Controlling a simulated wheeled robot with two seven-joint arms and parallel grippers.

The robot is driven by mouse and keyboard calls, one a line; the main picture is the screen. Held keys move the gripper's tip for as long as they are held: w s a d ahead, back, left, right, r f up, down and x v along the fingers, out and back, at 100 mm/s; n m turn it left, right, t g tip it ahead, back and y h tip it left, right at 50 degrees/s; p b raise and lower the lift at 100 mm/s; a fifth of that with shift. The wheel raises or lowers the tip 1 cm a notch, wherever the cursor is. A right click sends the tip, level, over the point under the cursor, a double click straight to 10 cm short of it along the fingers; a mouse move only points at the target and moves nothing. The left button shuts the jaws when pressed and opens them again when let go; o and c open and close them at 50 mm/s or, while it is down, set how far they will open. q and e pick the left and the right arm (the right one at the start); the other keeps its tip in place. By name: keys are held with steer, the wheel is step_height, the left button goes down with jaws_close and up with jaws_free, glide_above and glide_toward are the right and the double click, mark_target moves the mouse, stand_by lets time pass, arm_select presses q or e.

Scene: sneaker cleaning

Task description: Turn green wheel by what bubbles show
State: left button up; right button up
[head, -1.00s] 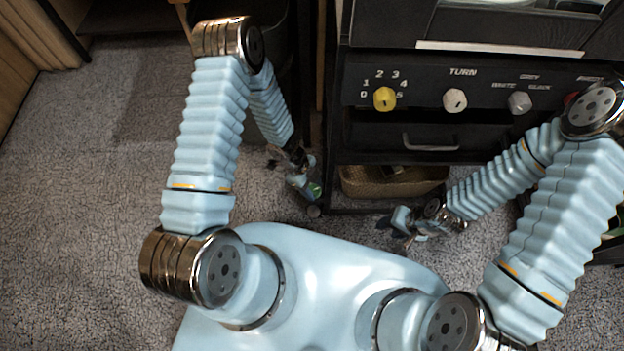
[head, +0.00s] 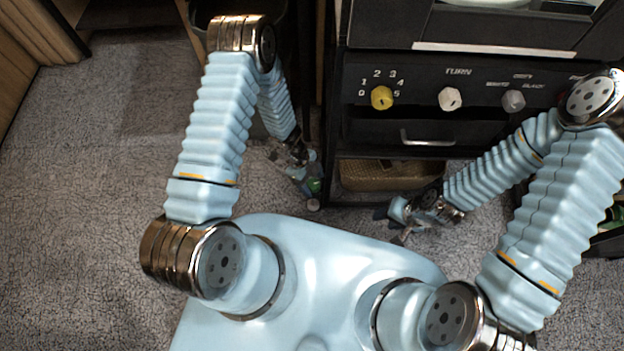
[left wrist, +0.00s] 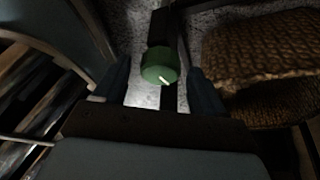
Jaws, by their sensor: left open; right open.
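The green wheel (left wrist: 160,66), a round knob with a short white mark on its face, shows in the left wrist view. It appears between the two fingers of my open left gripper (left wrist: 158,78), with space on both sides. In the head view my left gripper (head: 299,163) is low, left of the black cabinet; a small green patch (head: 314,186) shows beside it, too small to identify surely. My right gripper (head: 397,218) is open and empty, low in front of the cabinet. I see no bubbles in either view.
The black cabinet (head: 365,134) carries a yellow knob (head: 381,97) on a 0-5 scale, a white knob (head: 450,98) under "TURN" and a grey knob (head: 513,100). A woven basket (head: 388,176) sits low in it. Carpet (head: 90,200) at left is clear.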

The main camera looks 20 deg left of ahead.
arm_select(q)
steer(key=p+v, duration=0.3)
steer(key=v, duration=1)
steer(key=shift+a+r, duration=0.2)
steer(key=shift+r, duration=0.1)
steer(key=shift+w+d, duration=0.1)
